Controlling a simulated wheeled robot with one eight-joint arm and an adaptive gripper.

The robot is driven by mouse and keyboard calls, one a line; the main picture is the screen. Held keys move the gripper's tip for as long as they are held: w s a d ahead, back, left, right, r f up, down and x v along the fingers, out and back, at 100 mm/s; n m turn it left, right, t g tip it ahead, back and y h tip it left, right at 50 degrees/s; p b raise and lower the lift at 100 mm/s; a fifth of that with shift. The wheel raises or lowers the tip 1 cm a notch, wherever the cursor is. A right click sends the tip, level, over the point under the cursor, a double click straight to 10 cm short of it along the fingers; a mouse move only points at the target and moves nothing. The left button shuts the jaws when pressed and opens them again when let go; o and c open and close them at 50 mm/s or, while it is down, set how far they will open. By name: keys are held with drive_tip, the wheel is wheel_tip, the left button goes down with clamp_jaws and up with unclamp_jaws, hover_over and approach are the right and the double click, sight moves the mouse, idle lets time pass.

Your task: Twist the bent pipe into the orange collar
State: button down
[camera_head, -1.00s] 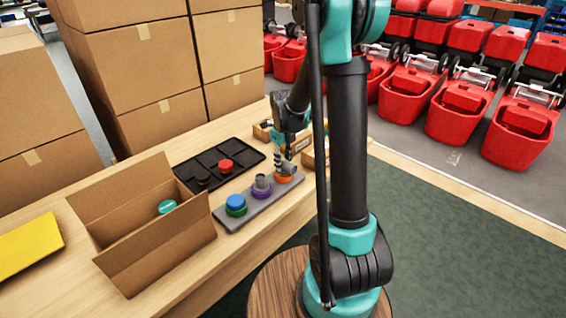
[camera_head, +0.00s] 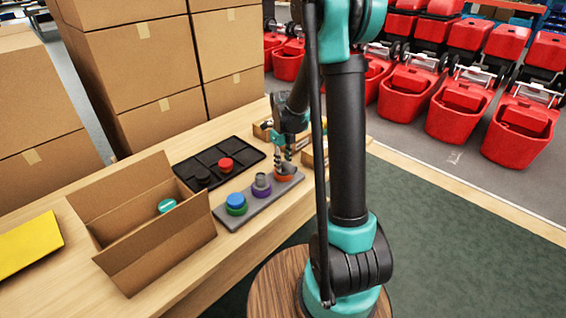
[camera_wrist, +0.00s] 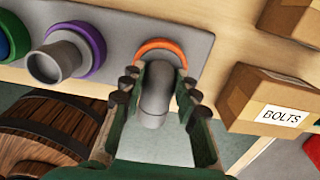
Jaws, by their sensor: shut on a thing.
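The orange collar (camera_wrist: 161,46) sits at the end of a grey base plate (camera_wrist: 209,49); it also shows in the head view (camera_head: 285,177). The bent pipe (camera_wrist: 155,95) is grey, and its lower end meets the orange collar; how deep it sits is hidden. My gripper (camera_wrist: 157,88) is shut on the bent pipe, with a finger on each side of it. In the head view my gripper (camera_head: 284,158) is directly over the orange collar and the pipe is mostly hidden by the fingers.
The same plate holds a purple collar with a grey piece (camera_head: 261,182) and a green collar with a blue cap (camera_head: 236,202). A black tray (camera_head: 218,162) with a red part lies behind. A carton (camera_head: 140,225) stands left; a BOLTS box (camera_wrist: 271,103) is near the gripper.

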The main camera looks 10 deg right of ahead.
drive_tip(key=c, duration=1.1)
unclamp_jaws()
drive_tip(key=shift+o, duration=0.6)
drive_tip(key=o, duration=0.8)
drive_tip(key=shift+r, duration=0.1)
drive_tip(key=shift+r, duration=3.45)
